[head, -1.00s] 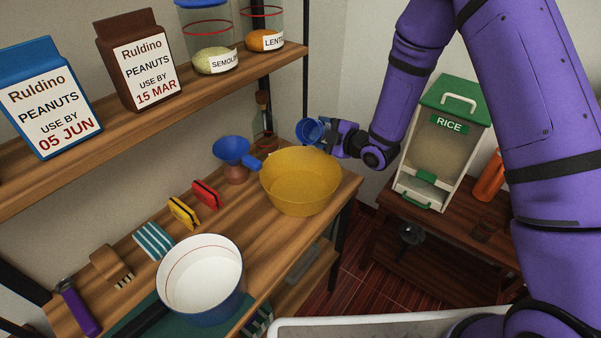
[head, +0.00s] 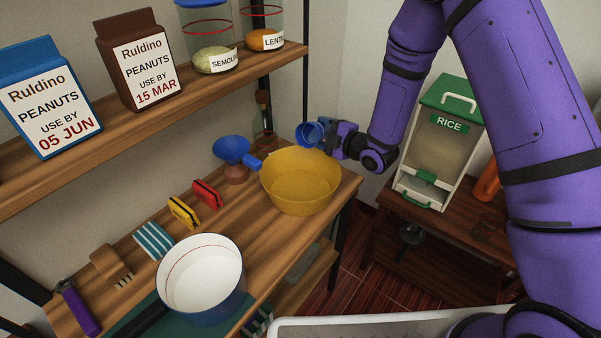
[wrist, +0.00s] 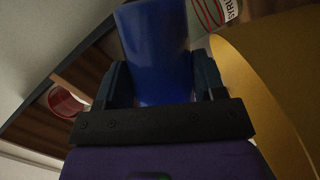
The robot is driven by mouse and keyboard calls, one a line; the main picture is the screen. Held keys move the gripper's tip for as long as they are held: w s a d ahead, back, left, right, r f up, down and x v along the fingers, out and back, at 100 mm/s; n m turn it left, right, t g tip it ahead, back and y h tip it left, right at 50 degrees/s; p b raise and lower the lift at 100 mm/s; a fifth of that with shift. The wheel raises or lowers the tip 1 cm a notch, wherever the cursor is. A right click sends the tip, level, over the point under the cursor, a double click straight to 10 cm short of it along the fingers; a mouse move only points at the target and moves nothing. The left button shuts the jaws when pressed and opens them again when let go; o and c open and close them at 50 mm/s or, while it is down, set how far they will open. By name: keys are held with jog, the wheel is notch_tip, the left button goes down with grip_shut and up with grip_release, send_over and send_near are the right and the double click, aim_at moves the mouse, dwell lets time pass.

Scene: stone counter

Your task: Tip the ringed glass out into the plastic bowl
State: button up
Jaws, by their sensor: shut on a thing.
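My gripper (head: 334,140) is shut on a blue glass (head: 308,134), holding it tilted above the far rim of the yellow bowl (head: 300,190). The glass's mouth faces left and toward the head camera. No ring shows clearly on it, and I cannot tell what is inside. In the wrist view the blue glass (wrist: 155,50) sits between my two fingers, with the yellow bowl (wrist: 250,85) close on the right. The bowl stands upright at the right end of the wooden shelf; no contents show clearly in it.
A blue funnel (head: 231,150) on a reddish pot stands left of the bowl. Yellow and red clips (head: 207,194) and a white pan (head: 200,275) are nearer. Labelled jars and cartons fill the upper shelf (head: 150,122). A rice dispenser (head: 440,140) stands right on a lower table.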

jog(key=shift+n, duration=0.5)
jog(key=shift+s+a+r+n+t+p, duration=0.3)
jog(key=shift+s+r+n+t, duration=0.1)
jog(key=shift+s+r+n, duration=0.25)
dwell(1.0)
jog(key=shift+s+a+f+n+t+y+p, duration=0.15)
jog(key=shift+n+t+y+p, duration=0.1)
jog(key=shift+n, duration=0.35)
jog(key=shift+s+f+n+t+y+p, duration=0.15)
jog(key=shift+n+t, duration=0.1)
jog(key=shift+n, duration=0.3)
dwell(1.0)
jog(key=shift+w+d+r+m+g+h, duration=0.2)
jog(key=shift+w+r+m+g+h, duration=0.15)
jog(key=shift+m, duration=0.55)
jog(key=shift+w+d+f+m+g, duration=0.25)
jog(key=shift+w+f+m, duration=0.15)
jog(key=shift+m, duration=0.15)
jog(key=shift+w+d+f+m+g, duration=0.1)
jog(key=shift+w+f+m+g, duration=0.1)
jog(key=shift+w+f+m, duration=0.25)
jog(key=shift+s+a+r+m, duration=0.15)
jog(key=shift+s+m, duration=0.15)
jog(key=shift+w, duration=0.1)
